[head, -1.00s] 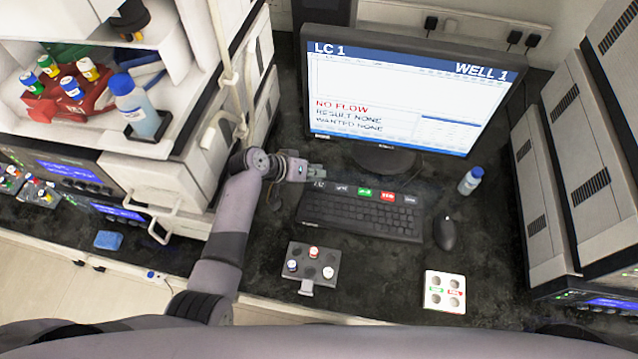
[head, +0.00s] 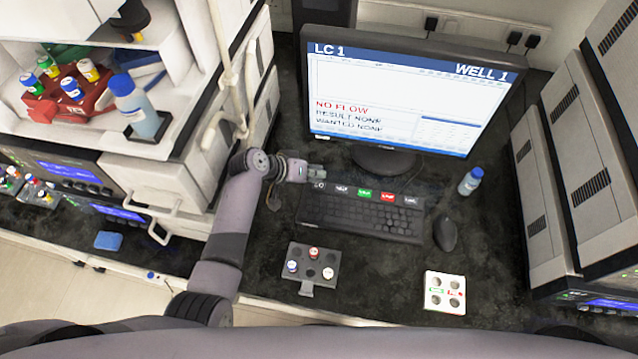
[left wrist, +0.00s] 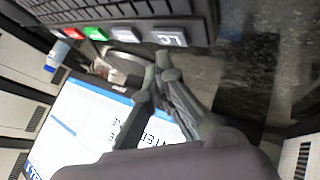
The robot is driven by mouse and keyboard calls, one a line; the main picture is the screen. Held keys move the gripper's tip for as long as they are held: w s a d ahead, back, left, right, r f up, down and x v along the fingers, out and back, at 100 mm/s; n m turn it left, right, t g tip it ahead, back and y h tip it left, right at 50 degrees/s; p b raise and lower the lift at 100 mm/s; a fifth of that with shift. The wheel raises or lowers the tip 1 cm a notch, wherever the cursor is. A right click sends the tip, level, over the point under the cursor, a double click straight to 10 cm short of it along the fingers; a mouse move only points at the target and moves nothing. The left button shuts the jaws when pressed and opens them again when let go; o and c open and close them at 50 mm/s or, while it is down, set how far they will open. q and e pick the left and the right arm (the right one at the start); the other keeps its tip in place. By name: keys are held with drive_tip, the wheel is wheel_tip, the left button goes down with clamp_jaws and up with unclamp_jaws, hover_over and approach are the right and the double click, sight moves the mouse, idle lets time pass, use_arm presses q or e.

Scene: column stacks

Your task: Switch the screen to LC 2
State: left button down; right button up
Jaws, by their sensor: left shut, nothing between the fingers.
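The screen (head: 400,95) reads LC 1 at top left and WELL 1 at top right, with NO FLOW in red, RESULT NONE and WANTED NONE. It shows partly in the left wrist view (left wrist: 80,120). The keyboard (head: 360,214) has a row of large keys along its far edge. Its leftmost key, the grey LC key (head: 319,186), is clear in the left wrist view (left wrist: 170,37). My left gripper (head: 322,172) is shut and empty, just beyond that key; its fingertips also show in the left wrist view (left wrist: 163,63). I cannot tell whether they touch the key. My right gripper is not in view.
A mouse (head: 445,234) and a blue-capped bottle (head: 470,181) are right of the keyboard. A dark vial rack (head: 296,252) and a white holder (head: 429,303) lie in front. Instrument stacks flank the bench. Bare bench lies between rack and holder.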

use_arm(q)
drive_tip(key=shift+f, duration=0.1)
drive_tip(key=shift+f, duration=0.3)
drive_tip(key=shift+f+b, duration=0.5)
idle(0.5)
drive_tip(key=shift+r, duration=0.15)
drive_tip(key=shift+r+p, duration=0.75)
drive_tip(key=shift+p, duration=0.15)
wheel_tip(320, 180, up, 5)
drive_tip(key=p, duration=0.5)
drive_tip(key=shift+r, duration=0.1)
